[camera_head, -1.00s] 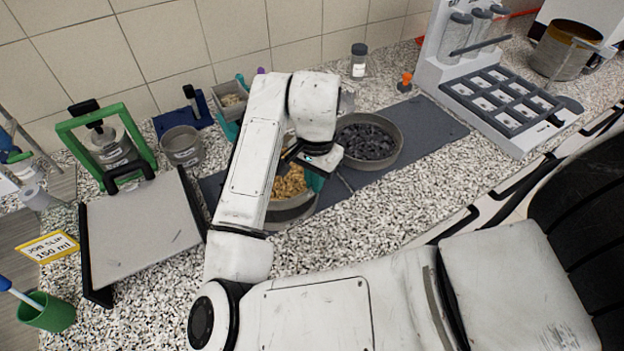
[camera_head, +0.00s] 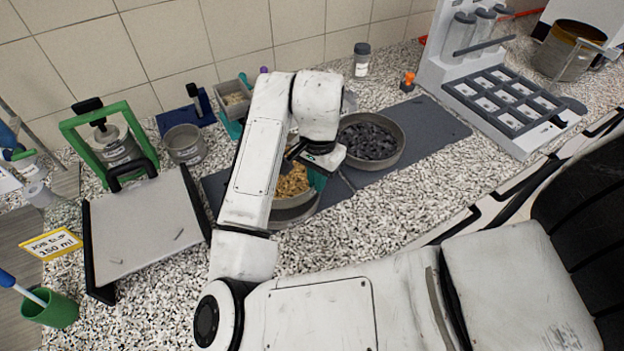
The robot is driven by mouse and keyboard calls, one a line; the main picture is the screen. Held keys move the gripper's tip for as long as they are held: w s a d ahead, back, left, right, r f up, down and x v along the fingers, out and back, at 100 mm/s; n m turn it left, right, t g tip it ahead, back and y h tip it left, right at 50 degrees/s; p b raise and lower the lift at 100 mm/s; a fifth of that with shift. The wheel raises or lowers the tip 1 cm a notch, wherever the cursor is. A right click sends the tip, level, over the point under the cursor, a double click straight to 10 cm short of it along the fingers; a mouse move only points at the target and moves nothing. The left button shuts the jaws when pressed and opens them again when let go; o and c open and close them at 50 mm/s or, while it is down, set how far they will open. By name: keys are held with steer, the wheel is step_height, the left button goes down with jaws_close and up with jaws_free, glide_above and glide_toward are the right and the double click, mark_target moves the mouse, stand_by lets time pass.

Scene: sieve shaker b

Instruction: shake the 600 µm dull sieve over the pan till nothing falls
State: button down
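A round grey vessel (camera_head: 294,214) with tan-brown chips (camera_head: 292,181) stands on the dark mat, partly hidden behind my arm. My gripper (camera_head: 317,182) is at its right rim; a teal finger shows there, but the arm's wrist hides most of it. I cannot see whether the fingers are closed on the rim. A second round grey vessel (camera_head: 397,158), holding dark grey lumps (camera_head: 369,141), stands to the right, apart from my gripper. No size marking is readable on either, so I cannot tell which is the 600 µm dull sieve or the pan.
A grey tray (camera_head: 143,235), a green frame (camera_head: 106,146) and a small grey cup (camera_head: 185,145) are at left. A white rack (camera_head: 512,100) with a dark grid is at right. An orange-topped item (camera_head: 408,81) stands behind the mat (camera_head: 428,128). The mat's right part is clear.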

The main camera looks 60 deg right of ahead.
steer(key=shift+w+a+r+p, duration=0.1)
steer(key=shift+a+r+p, duration=0.1)
steer(key=shift+r+p, duration=0.4)
steer(key=shift+w+a+r+p, duration=0.1)
steer(key=shift+a+r+p, duration=0.2)
steer(key=shift+r, duration=0.45)
steer(key=shift+w+a+r+p, duration=0.1)
steer(key=shift+a+r+p, duration=0.05)
steer(key=shift+r+p, duration=0.45)
steer(key=shift+s, duration=0.1)
